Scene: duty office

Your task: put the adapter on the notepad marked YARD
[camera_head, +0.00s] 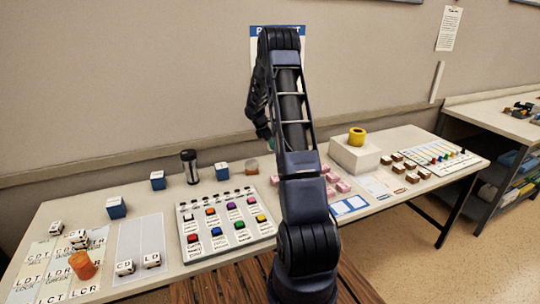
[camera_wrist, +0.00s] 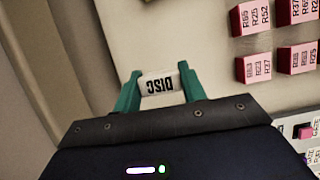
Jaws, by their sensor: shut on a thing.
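My gripper (camera_wrist: 161,88) has green fingers and is shut on a small white piece marked DISC (camera_wrist: 161,86), which reads upside down in the wrist view. In the head view my gripper (camera_head: 263,130) is mostly behind my own arm, raised near the wall, and the held piece cannot be made out there. No thing in view is clearly labelled as an adapter, and I cannot tell whether the white piece is it. I cannot read YARD anywhere. Blue-edged white cards (camera_head: 349,206) lie at the table's front, right of my arm.
Pink blocks (camera_head: 338,187) stand behind the cards; they show large in the wrist view (camera_wrist: 252,18). A yellow roll (camera_head: 357,137) sits on a white box (camera_head: 355,155). A button panel (camera_head: 225,222), blue blocks (camera_head: 116,208), a dark tumbler (camera_head: 190,167) and an orange container (camera_head: 83,265) stand left.

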